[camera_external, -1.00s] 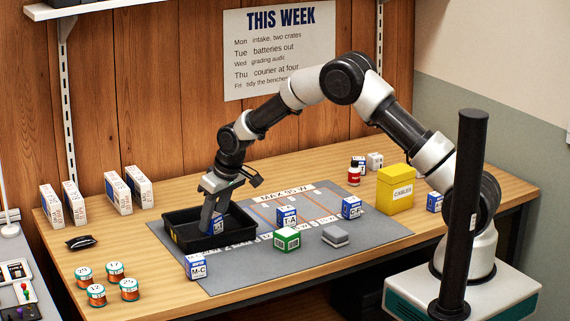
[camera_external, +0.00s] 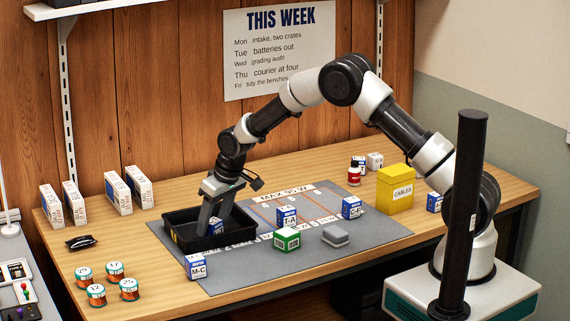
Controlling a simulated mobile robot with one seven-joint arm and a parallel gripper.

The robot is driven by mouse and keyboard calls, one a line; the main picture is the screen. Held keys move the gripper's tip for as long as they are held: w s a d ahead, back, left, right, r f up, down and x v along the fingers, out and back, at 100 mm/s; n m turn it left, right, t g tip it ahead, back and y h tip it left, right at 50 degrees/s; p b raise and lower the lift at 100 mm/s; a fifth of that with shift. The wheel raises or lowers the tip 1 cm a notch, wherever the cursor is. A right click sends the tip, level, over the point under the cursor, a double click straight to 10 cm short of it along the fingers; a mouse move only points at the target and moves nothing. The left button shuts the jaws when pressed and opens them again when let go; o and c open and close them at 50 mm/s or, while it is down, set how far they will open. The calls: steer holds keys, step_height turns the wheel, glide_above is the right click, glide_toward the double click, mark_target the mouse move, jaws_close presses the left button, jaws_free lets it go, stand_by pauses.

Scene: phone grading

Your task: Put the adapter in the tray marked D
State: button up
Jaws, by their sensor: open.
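A black tray (camera_external: 253,241) stands at the left end of the grey mat; I cannot read a letter on it. A small blue and white adapter box (camera_external: 216,227) is inside the tray, partly hidden by a finger. My gripper (camera_external: 213,229) points down into the tray, open, with its fingers at this box. Whether they touch it I cannot tell. Other blue and white boxes stand apart: one marked M-C (camera_external: 199,267) at the mat's front left edge, one marked T-A (camera_external: 286,217) mid-mat, and another (camera_external: 351,208) to the right.
A green box (camera_external: 286,239) and a grey block (camera_external: 335,236) are on the mat (camera_external: 300,268). Several labelled jars (camera_external: 97,295) are front left, white boxes (camera_external: 118,193) back left.

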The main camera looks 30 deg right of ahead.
steer(key=p+v, duration=0.1)
steer(key=v, duration=1)
steer(key=s+d+r+m+t, duration=0.1)
steer(key=s+d+r, duration=0.5)
steer(key=d+r, duration=0.25)
steer(key=s+d+r+m, duration=0.1)
steer(key=s+d+r, duration=0.55)
steer(key=d, duration=0.25)
steer(key=s+d+m, duration=0.1)
steer(key=s+d, duration=0.4)
steer(key=s, duration=0.4)
steer(key=s+d+r+m+h, duration=0.1)
steer(key=s+d, duration=0.5)
steer(key=s, duration=0.4)
steer(key=shift+r+t+h, duration=0.25)
steer(key=shift+t+h, duration=0.05)
steer(key=shift+t, duration=0.1)
